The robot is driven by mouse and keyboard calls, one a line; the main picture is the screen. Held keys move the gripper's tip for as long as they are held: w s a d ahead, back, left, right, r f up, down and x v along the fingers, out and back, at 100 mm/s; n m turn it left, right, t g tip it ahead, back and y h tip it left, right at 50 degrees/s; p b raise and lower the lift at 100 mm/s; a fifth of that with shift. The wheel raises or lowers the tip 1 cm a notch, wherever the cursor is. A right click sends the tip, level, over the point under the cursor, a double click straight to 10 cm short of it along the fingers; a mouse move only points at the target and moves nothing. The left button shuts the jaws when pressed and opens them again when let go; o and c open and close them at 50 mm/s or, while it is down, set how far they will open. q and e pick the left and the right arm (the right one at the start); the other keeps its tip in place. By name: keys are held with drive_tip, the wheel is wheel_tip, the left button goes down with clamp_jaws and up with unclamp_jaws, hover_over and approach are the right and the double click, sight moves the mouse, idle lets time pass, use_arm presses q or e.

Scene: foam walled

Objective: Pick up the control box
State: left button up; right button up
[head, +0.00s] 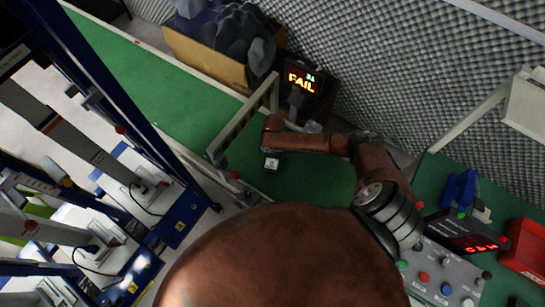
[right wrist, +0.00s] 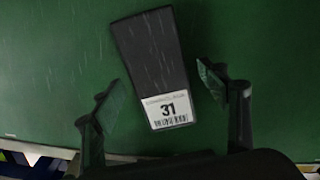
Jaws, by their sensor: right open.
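The control box, a dark slab with a white label reading 31 and a barcode, lies on the green surface in the right wrist view (right wrist: 152,58). Its label end is nearest the gripper. In the head view only a small white label (head: 271,164) shows by the end of my right arm; the rest of the box is hard to make out. My right gripper (right wrist: 160,92) is open, with one finger on each side of the label end and gaps between. Nothing is held. How high the fingers are above the surface is unclear. My left gripper is out of view.
A pale metal frame (head: 240,118) crosses the green table beside my arm. A display reading FAIL (head: 301,82) and a cardboard box of dark foam (head: 205,55) stand behind. A button panel (head: 440,278) and a red bin (head: 524,250) are at right. Blue-framed racks fill the left.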

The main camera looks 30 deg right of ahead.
drive_tip(key=shift+f, duration=0.8)
drive_tip(key=shift+r, duration=0.1)
drive_tip(key=shift+c, duration=0.2)
drive_tip(key=c, duration=1.4)
drive_tip(key=shift+c, duration=1.1)
drive_tip(key=shift+r, duration=0.1)
